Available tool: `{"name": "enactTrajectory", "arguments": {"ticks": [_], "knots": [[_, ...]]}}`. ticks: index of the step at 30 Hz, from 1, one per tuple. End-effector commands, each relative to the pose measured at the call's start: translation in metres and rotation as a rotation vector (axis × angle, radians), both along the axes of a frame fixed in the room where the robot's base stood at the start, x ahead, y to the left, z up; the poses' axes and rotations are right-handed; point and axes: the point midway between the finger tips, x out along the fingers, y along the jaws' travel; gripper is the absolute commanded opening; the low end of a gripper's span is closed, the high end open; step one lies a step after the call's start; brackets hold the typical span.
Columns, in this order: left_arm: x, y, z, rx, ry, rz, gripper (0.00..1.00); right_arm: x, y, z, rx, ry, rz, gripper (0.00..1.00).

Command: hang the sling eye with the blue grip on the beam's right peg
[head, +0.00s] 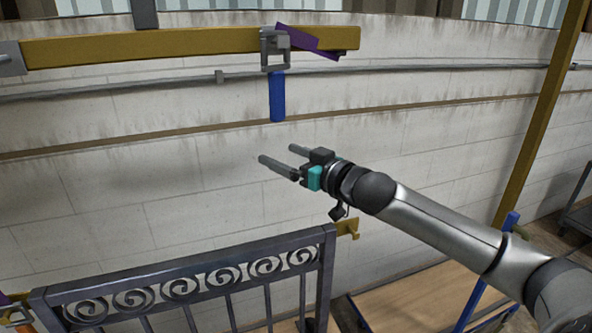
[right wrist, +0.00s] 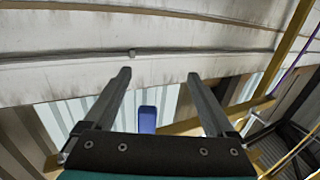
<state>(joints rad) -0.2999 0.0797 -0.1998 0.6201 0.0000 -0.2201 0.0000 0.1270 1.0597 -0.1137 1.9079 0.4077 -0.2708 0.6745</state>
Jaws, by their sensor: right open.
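The grey, square sling eye (head: 275,50) is at the right peg near the right end of the yellow beam (head: 150,45). The peg's end shows inside the eye, so the eye looks to be around it. Its blue grip (head: 277,97) hangs straight down below. A purple sling (head: 300,40) runs from the eye over the beam to the right. My right gripper (head: 277,154) is open and empty, below the blue grip and apart from it. In the right wrist view the blue grip (right wrist: 147,119) shows between the open fingers (right wrist: 158,85), beyond them. My left gripper is not in view.
A dark scroll gate (head: 190,280) stands at the lower left, with a yellow bracket (head: 348,228) at its right post. A slanted yellow post (head: 540,115) stands at right. Open air lies between my right gripper and the pale block wall (head: 150,180).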

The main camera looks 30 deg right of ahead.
Motion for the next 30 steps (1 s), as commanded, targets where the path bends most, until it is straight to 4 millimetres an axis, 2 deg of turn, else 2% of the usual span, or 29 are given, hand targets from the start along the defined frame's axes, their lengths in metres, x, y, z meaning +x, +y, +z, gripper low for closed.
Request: {"name": "enactTrajectory", "arguments": {"ticks": [8, 21, 30], "knots": [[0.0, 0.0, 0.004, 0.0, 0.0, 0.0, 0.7, -0.028, 0.007, 0.0, -0.001, 0.003, 0.001, 0.9], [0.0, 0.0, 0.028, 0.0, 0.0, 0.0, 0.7, -0.071, 0.018, 0.001, 0.002, 0.004, 0.001, 0.9], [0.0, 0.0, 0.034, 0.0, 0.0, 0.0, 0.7, -0.083, 0.02, 0.001, -0.001, -0.001, 0.0, 0.9]]}}
